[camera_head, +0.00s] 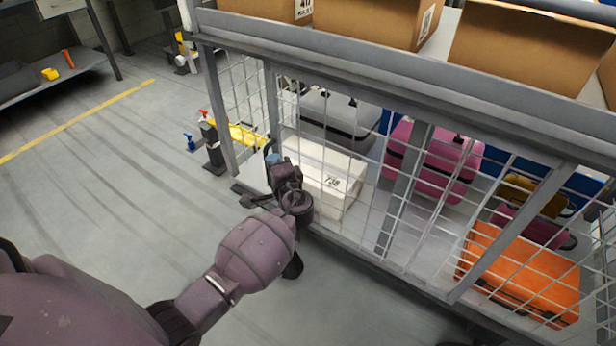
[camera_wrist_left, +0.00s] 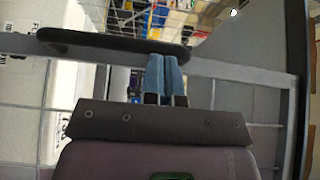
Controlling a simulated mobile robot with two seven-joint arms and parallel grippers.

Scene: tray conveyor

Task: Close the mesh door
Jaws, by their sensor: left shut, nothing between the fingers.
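The mesh door (camera_head: 385,225) is a panel of pale wire mesh with grey framing in the front of the grey metal cage. I cannot tell its exact edges or how far it stands open. My left gripper (camera_head: 272,159) is at the left part of this mesh, near a grey upright post. In the left wrist view the blue fingertips (camera_wrist_left: 167,74) are together with nothing between them. A dark, long bar (camera_wrist_left: 112,44) lies just beyond the tips, perhaps a handle; contact is unclear. My right gripper is not in view.
Behind the mesh are a white box (camera_head: 322,178), a grey case (camera_head: 335,115), pink cases (camera_head: 435,160) and an orange case (camera_head: 520,270). Cardboard boxes (camera_head: 370,18) stand on top. Small tools (camera_head: 212,145) stand beside the left post. Open floor (camera_head: 110,170) lies left.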

